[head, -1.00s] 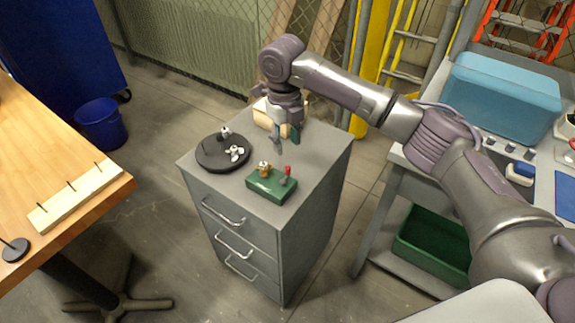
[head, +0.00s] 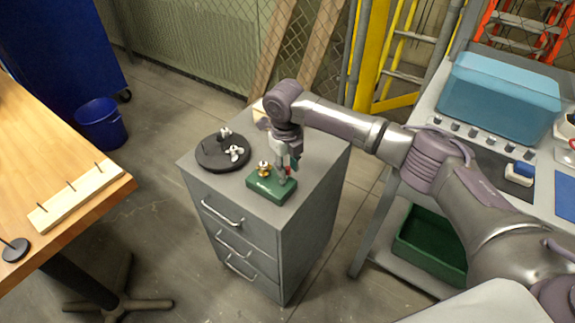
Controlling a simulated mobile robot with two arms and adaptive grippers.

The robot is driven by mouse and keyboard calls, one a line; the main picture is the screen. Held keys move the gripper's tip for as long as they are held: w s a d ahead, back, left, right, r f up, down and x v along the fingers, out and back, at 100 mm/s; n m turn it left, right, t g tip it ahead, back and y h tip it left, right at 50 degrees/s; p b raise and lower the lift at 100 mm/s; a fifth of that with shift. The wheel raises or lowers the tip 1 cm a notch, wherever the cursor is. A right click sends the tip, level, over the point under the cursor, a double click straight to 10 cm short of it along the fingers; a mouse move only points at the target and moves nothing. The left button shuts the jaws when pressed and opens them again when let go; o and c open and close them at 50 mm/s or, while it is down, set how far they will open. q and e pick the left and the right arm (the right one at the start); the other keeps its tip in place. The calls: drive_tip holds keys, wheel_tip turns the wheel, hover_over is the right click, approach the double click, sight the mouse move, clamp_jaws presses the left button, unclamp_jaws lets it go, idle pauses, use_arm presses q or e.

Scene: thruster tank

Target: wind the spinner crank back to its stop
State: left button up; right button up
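The spinner is a green box (head: 270,187) on the grey cabinet top, with a brass-coloured part (head: 264,168) on its left. The red crank handle (head: 289,171) at its right end is mostly hidden by my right gripper. My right gripper (head: 287,171) points down over that end of the box, its fingertips around or just beside the red handle. The fingers look apart; I cannot tell whether they touch the handle. My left gripper is not in view.
A round black dish (head: 209,158) with small white-and-metal propellers stands left of the spinner. A wooden table (head: 60,150) is at left, a workbench with a blue tank (head: 500,95) at right.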

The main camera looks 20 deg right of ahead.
clamp_jaws()
